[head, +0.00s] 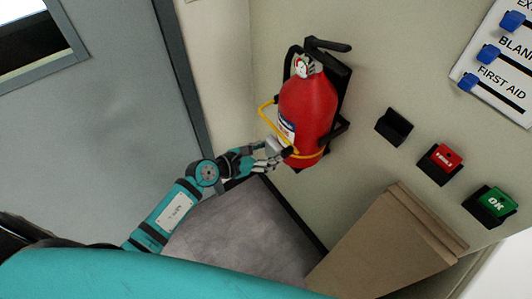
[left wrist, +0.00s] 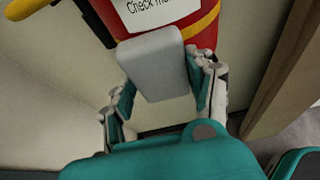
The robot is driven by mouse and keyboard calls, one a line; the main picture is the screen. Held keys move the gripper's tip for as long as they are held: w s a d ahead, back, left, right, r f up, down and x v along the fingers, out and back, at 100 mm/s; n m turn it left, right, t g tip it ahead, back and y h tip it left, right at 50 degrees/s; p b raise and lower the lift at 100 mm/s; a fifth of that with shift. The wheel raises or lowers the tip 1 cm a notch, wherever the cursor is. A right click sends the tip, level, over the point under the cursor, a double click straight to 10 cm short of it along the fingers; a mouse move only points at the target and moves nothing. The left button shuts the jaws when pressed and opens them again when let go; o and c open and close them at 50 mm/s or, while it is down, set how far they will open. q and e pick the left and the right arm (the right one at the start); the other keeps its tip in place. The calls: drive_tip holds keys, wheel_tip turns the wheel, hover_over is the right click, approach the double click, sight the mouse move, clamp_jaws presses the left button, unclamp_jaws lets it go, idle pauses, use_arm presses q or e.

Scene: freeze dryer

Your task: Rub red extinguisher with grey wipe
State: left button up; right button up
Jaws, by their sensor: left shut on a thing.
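The red extinguisher (head: 308,110) hangs upright on the wall in a black bracket, with a yellow hose along its left side. Its lower part and white label also show at the top of the left wrist view (left wrist: 205,32). My left gripper (head: 266,158) is at the extinguisher's lower left side. It is shut on the grey wipe (left wrist: 158,70), a pale block between its fingers. The wipe (head: 272,146) overlaps the lower body below the label; I cannot tell whether it touches or sits just in front. My right gripper is not in view.
A grey door (head: 100,120) stands to the left. Right of the extinguisher are an empty black holder (head: 394,127), a red block (head: 440,162) and a green OK block (head: 494,204). Brown boards (head: 385,250) stand below. A first aid sign (head: 500,85) is at upper right.

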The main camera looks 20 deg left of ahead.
use_arm(q)
drive_tip(key=shift+d, duration=0.1)
drive_tip(key=shift+s+d+p, duration=0.1)
drive_tip(key=shift+d+p, duration=0.3)
drive_tip(key=shift+p, duration=0.4)
drive_tip(key=shift+w+a+r, duration=0.2)
drive_tip(key=shift+w+a, duration=0.15)
drive_tip(key=shift+a, duration=0.05)
idle(0.4)
drive_tip(key=shift+s+a+f+b, duration=0.1)
drive_tip(key=shift+s+a+b, duration=0.05)
drive_tip(key=shift+s+a, duration=0.65)
drive_tip(key=shift+s+a+f+b, duration=0.15)
drive_tip(key=shift+s+a, duration=0.35)
drive_tip(key=shift+s, duration=0.45)
drive_tip(key=shift+s+a+r, duration=0.1)
drive_tip(key=shift+s+a, duration=0.4)
drive_tip(key=shift+s, duration=0.15)
